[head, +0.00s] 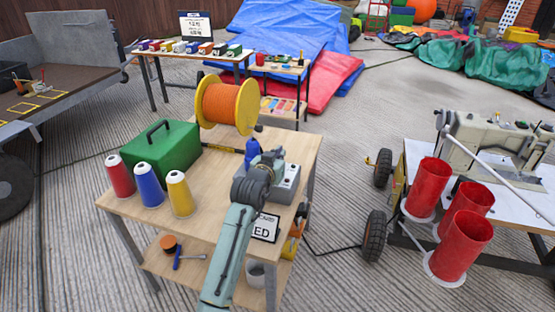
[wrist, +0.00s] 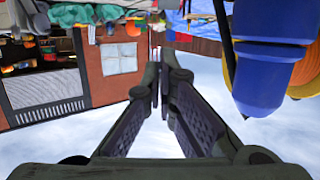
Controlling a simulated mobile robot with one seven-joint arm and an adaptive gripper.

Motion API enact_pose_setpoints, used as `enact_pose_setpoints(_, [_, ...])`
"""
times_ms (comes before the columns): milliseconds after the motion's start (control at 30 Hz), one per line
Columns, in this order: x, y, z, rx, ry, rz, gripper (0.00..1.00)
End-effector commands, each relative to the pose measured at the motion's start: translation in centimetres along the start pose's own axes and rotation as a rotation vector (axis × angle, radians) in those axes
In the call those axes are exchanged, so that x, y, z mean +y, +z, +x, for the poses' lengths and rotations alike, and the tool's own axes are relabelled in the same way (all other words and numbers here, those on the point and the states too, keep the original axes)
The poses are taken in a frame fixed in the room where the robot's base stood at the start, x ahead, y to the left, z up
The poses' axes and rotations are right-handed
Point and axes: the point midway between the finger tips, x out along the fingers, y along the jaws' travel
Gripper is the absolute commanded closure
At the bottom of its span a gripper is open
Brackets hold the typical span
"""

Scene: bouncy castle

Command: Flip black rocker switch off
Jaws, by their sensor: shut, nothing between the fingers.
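A small grey box (head: 288,187) stands on the wooden table near its right edge, partly hidden behind my arm. It may carry the black rocker switch, but I cannot make out the switch or its position in either view. My gripper (head: 276,155) is at the box's far left side, close to it; whether they touch cannot be told. In the wrist view my gripper (wrist: 164,62) has its fingers drawn together at the tips, with nothing between them. The box does not show clearly in the wrist view.
On the table (head: 228,188) stand a green toolbox (head: 160,152), several thread cones (head: 150,185) and an orange cable reel (head: 228,104). A blue object (head: 252,150) is close beside my gripper, and a large blue shape (wrist: 268,62) fills the wrist view's right side.

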Motion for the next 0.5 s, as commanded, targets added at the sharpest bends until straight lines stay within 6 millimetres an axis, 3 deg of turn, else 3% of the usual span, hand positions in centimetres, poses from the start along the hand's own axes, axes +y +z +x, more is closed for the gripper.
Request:
enact_pose_setpoints(100, [-0.1,0.8,-3.1,0.004,-0.002,-0.004,1.00])
enact_pose_setpoints(300, [-0.1,1.1,-7.2,0.004,-0.002,-0.002,1.00])
enact_pose_setpoints(500, [0.0,1.2,-9.5,0.002,0.000,0.000,1.00])
